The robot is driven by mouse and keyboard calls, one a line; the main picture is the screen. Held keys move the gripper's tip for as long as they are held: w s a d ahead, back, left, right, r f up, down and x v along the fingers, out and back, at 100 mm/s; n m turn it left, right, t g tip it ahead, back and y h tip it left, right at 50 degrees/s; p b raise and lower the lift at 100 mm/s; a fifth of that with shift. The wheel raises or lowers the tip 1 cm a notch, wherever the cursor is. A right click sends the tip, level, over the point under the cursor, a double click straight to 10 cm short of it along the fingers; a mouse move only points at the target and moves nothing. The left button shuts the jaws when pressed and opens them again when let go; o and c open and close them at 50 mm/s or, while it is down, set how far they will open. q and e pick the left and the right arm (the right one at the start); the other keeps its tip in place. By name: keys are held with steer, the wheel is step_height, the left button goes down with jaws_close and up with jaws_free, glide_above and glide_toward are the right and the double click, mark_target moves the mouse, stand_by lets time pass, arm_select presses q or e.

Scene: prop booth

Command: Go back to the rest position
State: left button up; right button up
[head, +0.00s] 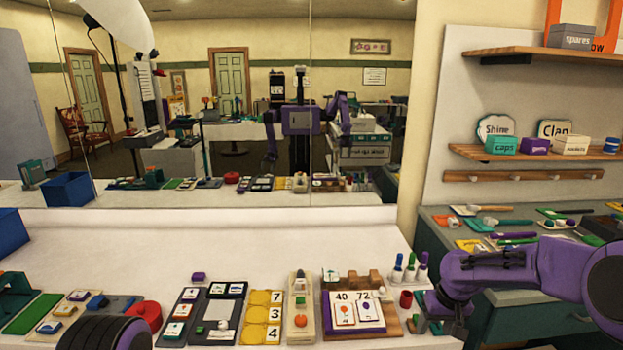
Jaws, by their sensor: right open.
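My right gripper (430,322) is at the right end of the white table (250,238), pointing down beside the wooden card stand (388,318). Its jaws are open, and I see nothing held between them. My purple right arm (500,275) reaches in from the right edge. A dark and purple part of my left arm (105,332) shows at the bottom left. My left gripper is out of the picture.
Close to the right gripper are a red cup (406,299) and several capped markers (410,268). A mirror (240,120) stands behind.

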steer(key=s+a+f+m+t+h, duration=0.15)
steer(key=s+f+m+t, duration=0.5)
steer(key=f, duration=0.75)
steer(key=s+d+f+g+h+b, duration=0.1)
steer(key=s+f, duration=0.3)
steer(key=s, duration=1.1)
steer(key=s+d+f+g+h+b, duration=0.1)
steer(key=s+f+g, duration=0.3)
steer(key=s, duration=1.2)
steer(key=shift+f, duration=0.55)
